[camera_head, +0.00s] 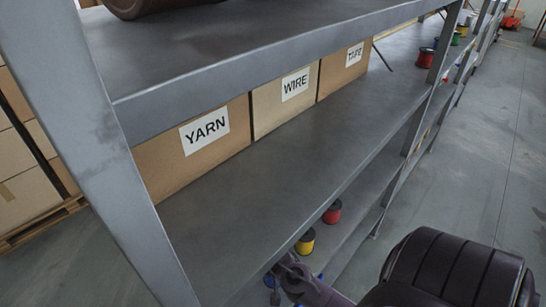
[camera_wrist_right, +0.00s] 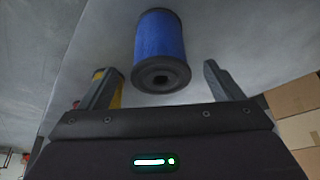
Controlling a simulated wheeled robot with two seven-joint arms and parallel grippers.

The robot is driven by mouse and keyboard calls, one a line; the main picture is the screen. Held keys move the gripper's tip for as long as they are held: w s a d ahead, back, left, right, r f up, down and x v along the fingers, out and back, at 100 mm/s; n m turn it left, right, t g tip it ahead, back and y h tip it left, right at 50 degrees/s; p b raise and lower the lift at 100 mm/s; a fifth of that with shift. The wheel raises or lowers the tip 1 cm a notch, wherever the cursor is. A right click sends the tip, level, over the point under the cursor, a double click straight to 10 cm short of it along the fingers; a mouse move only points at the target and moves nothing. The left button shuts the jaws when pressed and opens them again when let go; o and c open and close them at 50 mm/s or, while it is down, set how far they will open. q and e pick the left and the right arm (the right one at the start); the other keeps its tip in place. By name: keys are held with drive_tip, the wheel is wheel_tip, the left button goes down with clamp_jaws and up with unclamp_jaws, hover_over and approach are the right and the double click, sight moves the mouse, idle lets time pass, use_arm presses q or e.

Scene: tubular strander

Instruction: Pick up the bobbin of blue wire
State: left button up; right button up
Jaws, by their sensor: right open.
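The bobbin of blue wire (camera_wrist_right: 160,38), with a dark end flange facing the camera, is in the upper middle of the right wrist view. My right gripper (camera_wrist_right: 159,68) is open, with one finger to each side of the bobbin in that view. Clear gaps show on both sides, and I see no finger touching it. In the head view my right gripper (camera_head: 292,277) is partly visible at the lower shelf, with small blue patches around it. Most of the bobbin is hidden there. My left gripper is not in view.
A yellow bobbin (camera_head: 306,242) and a red bobbin (camera_head: 332,212) stand on the lower shelf. The yellow one shows behind a finger in the wrist view. Above, the middle shelf (camera_head: 310,165) holds YARN, WIRE and TAPE boxes. A grey upright (camera_head: 95,150) stands at left.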

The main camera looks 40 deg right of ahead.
drive_tip(key=x, duration=0.3)
drive_tip(key=shift+w+d+f+p, duration=0.15)
drive_tip(key=shift+w+d+p, duration=0.15)
drive_tip(key=shift+p, duration=0.1)
drive_tip(key=shift+w+f, duration=0.1)
drive_tip(key=shift+f, duration=0.25)
drive_tip(key=shift+d+f, duration=0.1)
drive_tip(key=shift+f, duration=0.1)
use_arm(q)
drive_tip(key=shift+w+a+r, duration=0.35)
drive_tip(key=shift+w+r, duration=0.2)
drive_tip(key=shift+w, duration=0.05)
use_arm(e)
drive_tip(key=c, duration=1.3)
